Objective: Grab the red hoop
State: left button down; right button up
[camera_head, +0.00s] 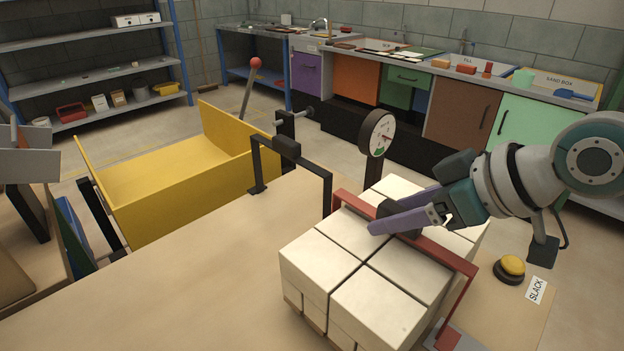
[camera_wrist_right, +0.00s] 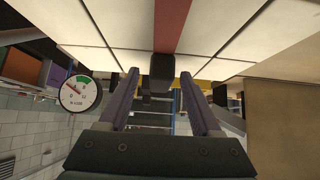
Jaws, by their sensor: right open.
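The red hoop (camera_head: 433,248) is a flat red bar with bent-down ends, arching over a block of pale bricks (camera_head: 345,250). A black grip sits at the middle of its top bar. My right gripper (camera_head: 384,217) reaches in from the right, its purple fingers open at that grip. In the right wrist view, the hoop's red bar (camera_wrist_right: 172,25) runs to the black grip (camera_wrist_right: 160,68), which lies between the tips of the open right gripper (camera_wrist_right: 159,73). Whether the fingers touch it I cannot tell. My left gripper is not in view.
A gauge (camera_head: 378,133) stands behind the bricks; it also shows in the wrist view (camera_wrist_right: 80,93). A black frame (camera_head: 290,150) and yellow bin (camera_head: 170,185) are left. A yellow button (camera_head: 513,265) is right. The front-left tabletop (camera_head: 190,285) is clear.

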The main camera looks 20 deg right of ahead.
jog(key=shift+c, duration=0.2)
grip_shut()
dwell(0.4)
dwell(0.8)
